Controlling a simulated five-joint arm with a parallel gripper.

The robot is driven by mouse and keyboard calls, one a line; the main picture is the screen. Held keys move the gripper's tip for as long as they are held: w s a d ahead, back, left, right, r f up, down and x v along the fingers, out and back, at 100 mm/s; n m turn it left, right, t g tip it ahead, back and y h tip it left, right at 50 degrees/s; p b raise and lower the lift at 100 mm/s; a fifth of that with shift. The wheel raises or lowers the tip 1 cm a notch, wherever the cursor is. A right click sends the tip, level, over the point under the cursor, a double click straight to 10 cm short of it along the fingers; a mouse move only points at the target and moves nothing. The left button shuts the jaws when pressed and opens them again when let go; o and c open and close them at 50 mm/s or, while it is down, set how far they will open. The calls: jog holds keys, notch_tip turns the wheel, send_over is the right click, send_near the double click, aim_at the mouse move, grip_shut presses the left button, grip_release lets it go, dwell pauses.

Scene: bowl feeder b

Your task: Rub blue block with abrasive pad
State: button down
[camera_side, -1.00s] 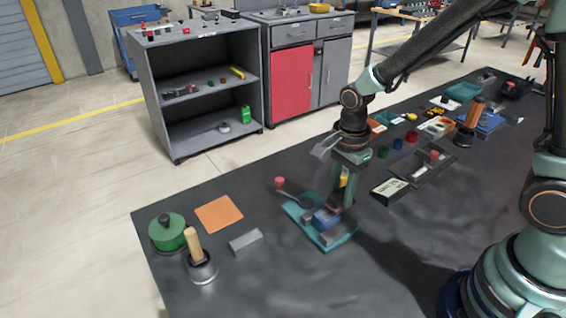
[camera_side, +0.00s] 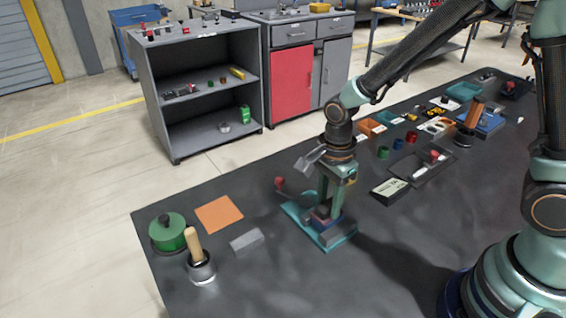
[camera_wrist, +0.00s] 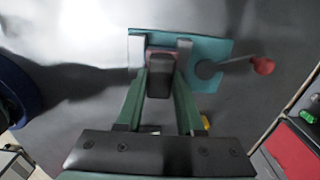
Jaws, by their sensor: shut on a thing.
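A teal clamp fixture (camera_side: 338,240) with grey jaws and a red-knobbed lever (camera_side: 279,182) stands on the dark bench. The blue block (camera_side: 317,224) sits in it, mostly hidden behind my gripper (camera_side: 328,208). My gripper points down over the fixture and is shut on the abrasive pad, a dark piece (camera_wrist: 160,76) seen between the fingers in the wrist view. A reddish edge shows at its far end there. The pad is low over the block; I cannot tell whether they touch. The teal fixture plate also shows in the wrist view (camera_wrist: 209,50).
A grey bar (camera_side: 246,240), an orange sheet (camera_side: 219,214), a green lidded pot (camera_side: 167,233) and a wooden-handled tool (camera_side: 197,255) lie to the left. A labelled black box (camera_side: 389,190) and a tray (camera_side: 422,168) stand to the right. The front of the bench is clear.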

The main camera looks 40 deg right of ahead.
jog(key=d, duration=0.3)
jog(key=shift+d, duration=0.15)
notch_tip(320, 180, up, 8)
dwell(0.6)
dwell(0.3)
